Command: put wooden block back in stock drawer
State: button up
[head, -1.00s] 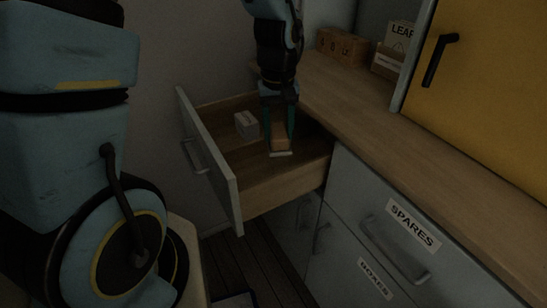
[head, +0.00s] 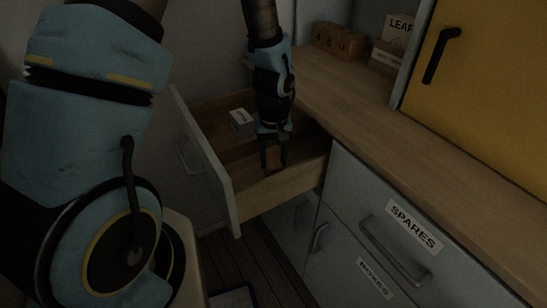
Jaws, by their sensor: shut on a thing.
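The stock drawer (head: 222,192) is pulled open at the left end of the counter. My gripper (head: 274,165) points down inside it, near its right side. Its dark fingers are shut on the wooden block (head: 274,157), a small brown piece mostly hidden between them. The low light does not show whether the block touches the drawer floor. A small white box (head: 242,120) lies in the drawer, to the left of my gripper and apart from it.
The SPARES drawer (head: 375,210) and the BOXES drawer (head: 350,270) are shut. A yellow door (head: 490,85) stands above the counter.

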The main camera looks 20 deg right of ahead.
aim_at(274, 160)
jog(key=o, duration=1.2)
notch_tip(274, 160, up, 12)
dwell(0.4)
